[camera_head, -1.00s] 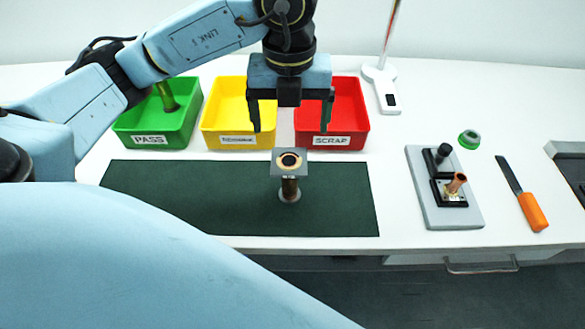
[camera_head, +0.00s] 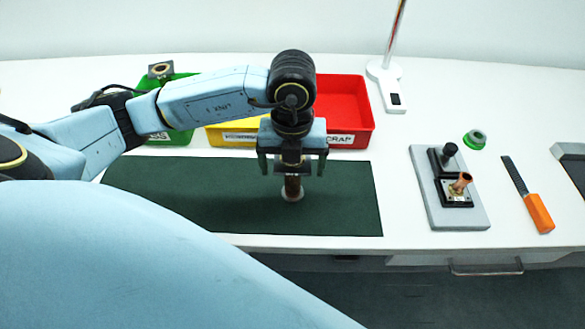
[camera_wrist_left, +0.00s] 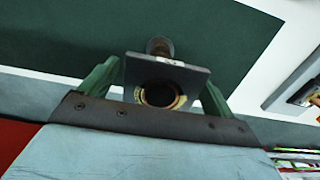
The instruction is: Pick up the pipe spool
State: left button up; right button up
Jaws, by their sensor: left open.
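The pipe spool (camera_head: 292,189) stands upright on the dark green mat (camera_head: 220,205), a copper-coloured tube with a round pale base. My left gripper (camera_head: 292,172) is open above it, pointing down, with one finger on each side of the spool's upper part. My right gripper is not in view.
Behind the mat stand a green bin (camera_head: 184,134) holding another flanged piece (camera_head: 160,71), a yellow bin (camera_head: 228,138) and a red bin (camera_head: 345,110). On the right are a grey fixture (camera_head: 465,217), a green ring (camera_head: 474,139) and an orange-handled tool (camera_head: 539,213).

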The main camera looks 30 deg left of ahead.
pick_arm(q)
jog(key=c, duration=1.5)
